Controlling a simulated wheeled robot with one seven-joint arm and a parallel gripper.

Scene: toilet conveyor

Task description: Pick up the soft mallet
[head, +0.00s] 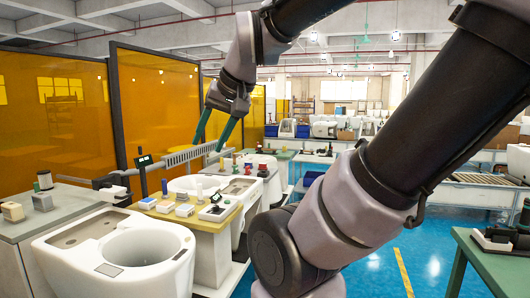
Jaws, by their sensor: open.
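My gripper (207,147) hangs from the arm at upper centre, with its two long green fingers pointing down and spread apart. It appears empty, above the yellow-topped bench (193,224). I cannot make out for certain which item, if any, is the soft mallet. A grey slotted bar (185,156) runs across the view near the fingertips; I cannot tell its distance from them.
A white toilet body (118,262) stands at front left, beside a grey cabinet (48,222) with small blocks on top. Orange screens (160,110) stand behind. A green table (483,262) is at right. Blue floor (385,262) lies clear between. My arm hides part of the middle.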

